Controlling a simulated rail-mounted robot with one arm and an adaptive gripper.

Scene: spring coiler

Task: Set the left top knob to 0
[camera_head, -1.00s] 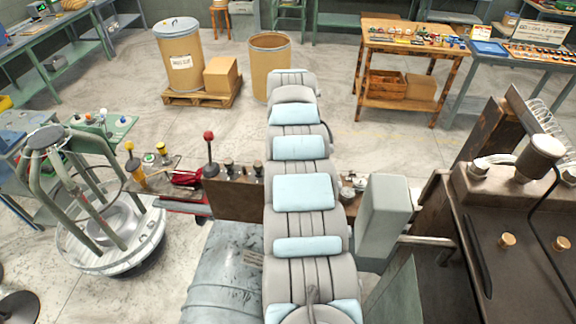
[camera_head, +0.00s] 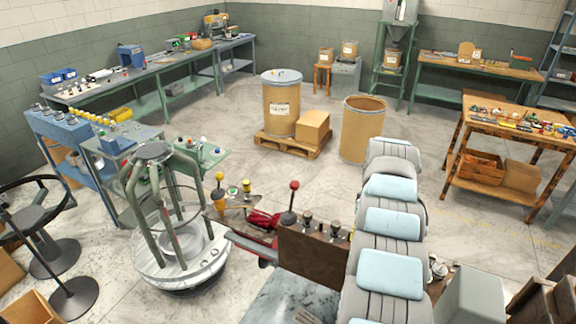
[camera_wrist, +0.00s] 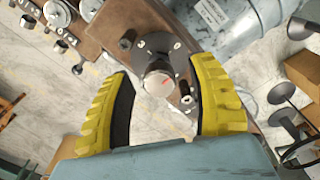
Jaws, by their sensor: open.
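My gripper (camera_wrist: 165,76) is open, with one yellow-backed finger on each side of the knob. I see no clear contact. In the head view, a brown panel (camera_head: 312,258) carries several small knobs (camera_head: 321,229) along its top. My gripper does not show in that view.
A red-ball lever (camera_head: 292,190) stands at the panel's left end. A green-framed round stand (camera_head: 180,245) is farther left. A cardboard drum (camera_head: 362,130) and a pallet (camera_head: 290,145) stand behind. Open floor (camera_head: 240,165) lies between.

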